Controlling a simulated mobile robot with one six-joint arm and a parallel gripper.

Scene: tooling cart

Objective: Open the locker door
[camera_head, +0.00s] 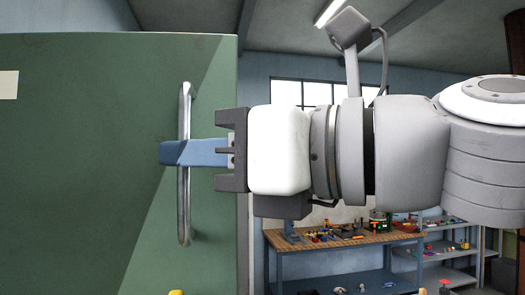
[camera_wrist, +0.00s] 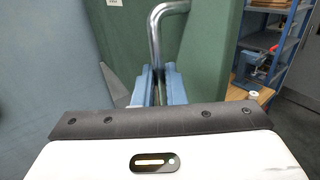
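The green locker door (camera_head: 80,150) fills the left of the head view. Its vertical metal bar handle (camera_head: 184,215) is near the door's right edge. My gripper (camera_head: 172,153) reaches in from the right at about mid-height of the handle, and its near blue finger crosses in front of the bar. In the wrist view, the handle (camera_wrist: 154,40) runs down between the two blue fingers of my gripper (camera_wrist: 159,85), which are close together on either side of it. The fingers look shut on the bar. I cannot tell whether the door is ajar.
A workbench (camera_head: 345,238) with a wooden top and several small tools stands behind at the right. Grey shelves (camera_head: 445,252) with small items are beside it. Blue shelving (camera_wrist: 262,45) shows at the right in the wrist view, with bare floor (camera_wrist: 295,125) near it.

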